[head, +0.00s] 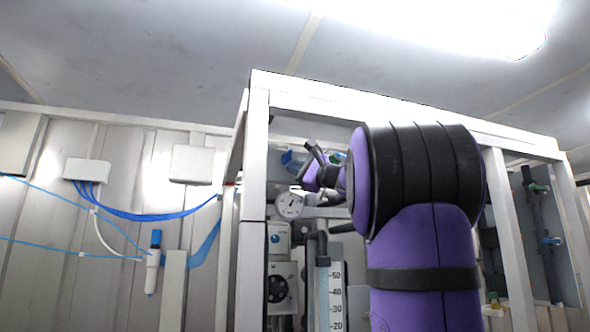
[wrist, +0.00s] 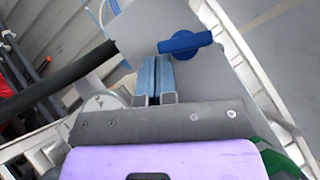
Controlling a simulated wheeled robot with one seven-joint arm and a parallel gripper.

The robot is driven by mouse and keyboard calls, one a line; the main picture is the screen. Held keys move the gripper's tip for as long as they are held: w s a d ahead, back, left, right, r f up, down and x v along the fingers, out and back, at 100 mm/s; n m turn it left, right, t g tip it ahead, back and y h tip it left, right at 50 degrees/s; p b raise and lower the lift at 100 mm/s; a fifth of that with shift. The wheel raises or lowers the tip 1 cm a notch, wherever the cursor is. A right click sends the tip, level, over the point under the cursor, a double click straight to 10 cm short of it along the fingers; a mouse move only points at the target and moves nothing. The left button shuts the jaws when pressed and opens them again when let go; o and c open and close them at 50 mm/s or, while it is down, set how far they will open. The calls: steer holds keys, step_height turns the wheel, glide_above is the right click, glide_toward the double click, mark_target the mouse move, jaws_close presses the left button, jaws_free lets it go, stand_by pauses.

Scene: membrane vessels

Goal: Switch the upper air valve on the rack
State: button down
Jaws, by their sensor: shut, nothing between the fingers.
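A blue valve handle (wrist: 185,42) is mounted on a grey panel in the wrist view, lying roughly crosswise in the picture. My gripper (wrist: 154,60) has its two blue-padded fingers together with nothing between them. Its tips are just below and left of the handle in that view; I cannot tell whether they touch it. In the head view my gripper (head: 312,158) is inside the upper part of the rack. A blue part (head: 290,160) shows just left of it, partly hidden by the fingers. My arm hides much of the rack's middle.
The white rack frame (head: 258,180) has an upright left of my gripper. A round gauge (head: 290,204) sits just below it, and a dark hose (wrist: 60,78) runs at the left in the wrist view. A scaled column (head: 330,295) stands lower down.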

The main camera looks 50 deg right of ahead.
steer(key=shift+a+m+t+h, duration=0.2)
steer(key=shift+m+t+h, duration=0.1)
steer(key=shift+m+t, duration=0.3)
steer(key=shift+w+a+r+m+t+h, duration=0.1)
steer(key=shift+w+a+m+t+h, duration=0.35)
steer(key=shift+a+m, duration=0.35)
steer(key=shift+w+a+r+m+t+h, duration=0.1)
steer(key=shift+w+a+m+t+h, duration=0.15)
steer(key=shift+w+a+m+h, duration=0.45)
steer(key=shift+s+r, duration=0.1)
steer(key=shift+s, duration=0.05)
stand_by(1.0)
